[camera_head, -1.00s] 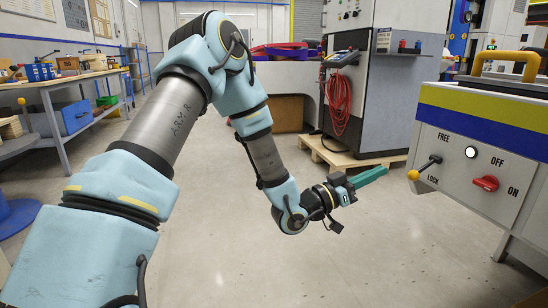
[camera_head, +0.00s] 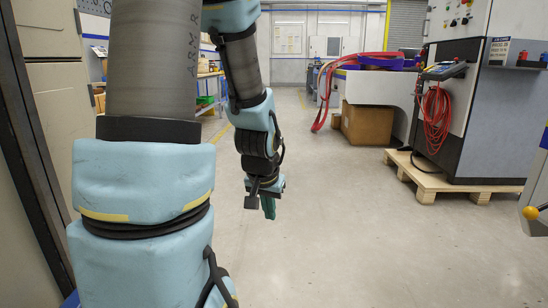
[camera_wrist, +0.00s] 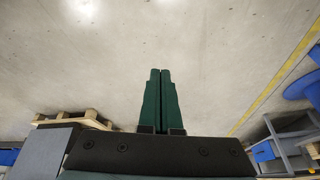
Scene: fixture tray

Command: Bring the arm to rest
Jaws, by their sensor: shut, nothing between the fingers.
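My gripper (camera_head: 269,207) hangs at the end of my folded arm, in the middle of the head view, fingers pointing down over the bare floor. Its green fingers also show in the wrist view (camera_wrist: 160,75), side by side and pressed together with nothing between them. The upper part of my arm is cut off by the top of the head view.
A wooden pallet (camera_head: 429,185) under a grey machine cabinet (camera_head: 492,125) with a coiled red hose (camera_head: 434,112) stands at right. A brown box (camera_head: 366,124) sits behind. A grey cabinet (camera_head: 60,120) is close at left. The floor (camera_head: 350,230) ahead is clear.

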